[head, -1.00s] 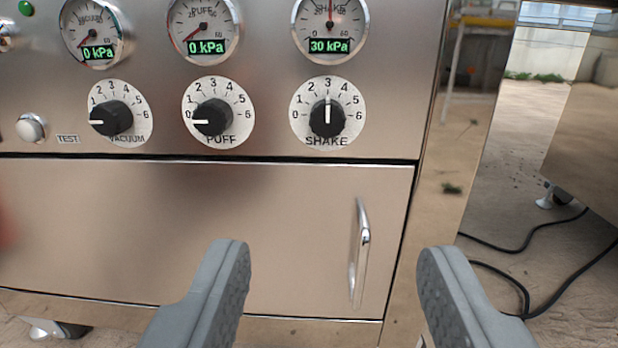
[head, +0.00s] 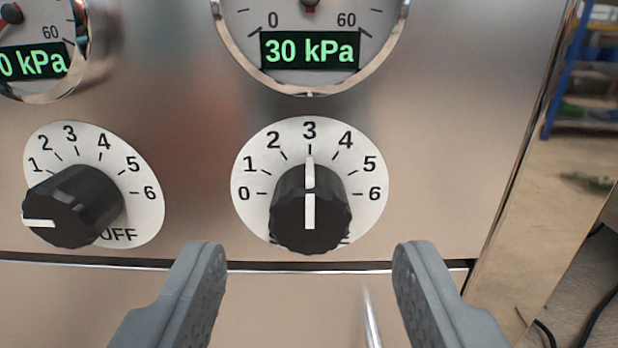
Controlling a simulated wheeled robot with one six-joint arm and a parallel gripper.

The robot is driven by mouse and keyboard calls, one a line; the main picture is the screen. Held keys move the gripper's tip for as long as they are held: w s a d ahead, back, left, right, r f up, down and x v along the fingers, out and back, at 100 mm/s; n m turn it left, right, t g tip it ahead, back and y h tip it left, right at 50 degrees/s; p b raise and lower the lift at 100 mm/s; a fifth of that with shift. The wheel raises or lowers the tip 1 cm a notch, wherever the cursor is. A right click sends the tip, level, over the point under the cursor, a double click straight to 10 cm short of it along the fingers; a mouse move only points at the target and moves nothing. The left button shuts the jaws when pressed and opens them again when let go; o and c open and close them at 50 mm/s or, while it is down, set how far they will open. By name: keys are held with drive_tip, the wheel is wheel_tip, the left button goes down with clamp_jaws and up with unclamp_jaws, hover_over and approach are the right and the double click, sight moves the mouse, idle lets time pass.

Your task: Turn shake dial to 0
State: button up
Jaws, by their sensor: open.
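The shake dial (head: 310,208) is a black knob on a white round scale marked 0 to 6. Its white pointer line stands upright at 3. The knob hides most of the label under it. The gauge (head: 310,50) above it reads 30 kPa. My gripper (head: 308,258) is open and empty. Its two grey fingers show at the bottom, one to each side of and below the knob, and do not touch it.
The puff dial (head: 72,206) is at the left, its pointer toward the left, with part of another gauge (head: 35,50) above it. A door handle (head: 371,318) shows between the fingers below. The panel's right edge (head: 525,165) is at the right.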

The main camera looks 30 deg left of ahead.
sight(310, 210)
drive_tip(key=shift+x, duration=1.45)
drive_tip(key=c, duration=1)
drive_tip(key=shift+o, duration=0.2)
